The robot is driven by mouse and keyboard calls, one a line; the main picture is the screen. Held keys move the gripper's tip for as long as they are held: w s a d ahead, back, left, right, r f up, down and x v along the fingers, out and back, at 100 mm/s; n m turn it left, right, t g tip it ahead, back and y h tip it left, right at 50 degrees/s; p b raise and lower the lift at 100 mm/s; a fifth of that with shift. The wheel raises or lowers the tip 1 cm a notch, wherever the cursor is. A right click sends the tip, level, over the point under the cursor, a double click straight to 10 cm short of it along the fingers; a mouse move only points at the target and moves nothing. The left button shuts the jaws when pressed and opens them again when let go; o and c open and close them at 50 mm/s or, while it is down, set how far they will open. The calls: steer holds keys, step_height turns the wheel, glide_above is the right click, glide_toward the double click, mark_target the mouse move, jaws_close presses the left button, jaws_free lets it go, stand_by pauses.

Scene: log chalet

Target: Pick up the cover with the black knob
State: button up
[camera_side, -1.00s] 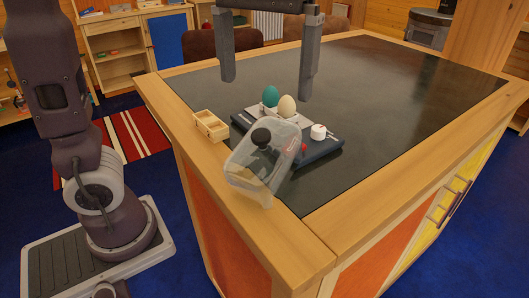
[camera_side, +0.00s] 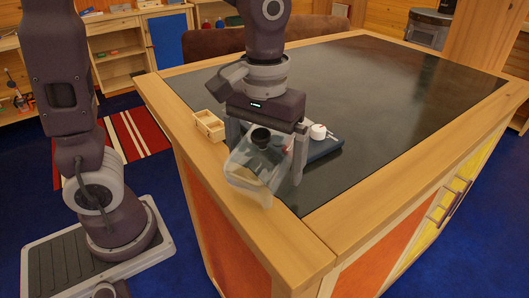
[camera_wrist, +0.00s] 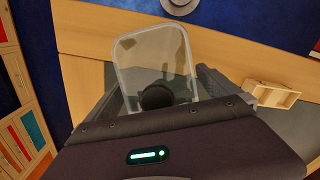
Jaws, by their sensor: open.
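The clear cover (camera_side: 252,170) with a black knob (camera_side: 261,136) leans tilted at the near left corner of the island top, against the dark blue tray. In the wrist view the cover (camera_wrist: 155,58) lies below my gripper, with its black knob (camera_wrist: 156,97) close to the gripper body. My gripper (camera_side: 265,165) is open, pointing down, with one finger on each side of the knob. Whether the fingers touch the cover, I cannot tell. My gripper now hides the teal and cream eggs.
A small wooden box (camera_side: 209,125) stands left of my gripper, also in the wrist view (camera_wrist: 270,94). The dark blue tray (camera_side: 325,148) with a white knobbed item (camera_side: 318,132) is at the right. The dark top (camera_side: 400,100) beyond is clear.

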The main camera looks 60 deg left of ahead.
mark_target(254, 130)
steer(key=c, duration=1.6)
step_height(254, 130, up, 9)
steer(key=shift+f, duration=0.1)
steer(key=shift+r+n, duration=0.3)
steer(key=shift+r, duration=0.05)
steer(key=shift+s+a+f+n, duration=0.15)
steer(key=shift+s+n, duration=0.05)
steer(key=shift+n, duration=0.7)
steer(key=n, duration=0.2)
steer(key=f+n+h, duration=0.1)
steer(key=n, duration=0.2)
steer(key=shift+s+a+f+n+g+h, duration=0.25)
steer(key=shift+s+f+n+g+h, duration=0.05)
steer(key=shift+s+n+g, duration=0.1)
steer(key=n, duration=0.2)
steer(key=f+n+h, duration=0.1)
steer(key=n, duration=0.1)
steer(key=shift+s+a+t, duration=0.1)
steer(key=shift+s+t, duration=0.05)
steer(key=shift+t, duration=0.25)
steer(key=shift+f+n, duration=0.35)
steer(key=shift+n, duration=0.05)
steer(key=shift+a+x, duration=0.25)
steer(key=shift+x, duration=0.75)
steer(key=shift+a+x, duration=0.2)
steer(key=shift+x, duration=0.85)
steer(key=shift+a+x, duration=0.25)
steer(key=shift+x, duration=0.75)
steer(key=shift+f, duration=0.75)
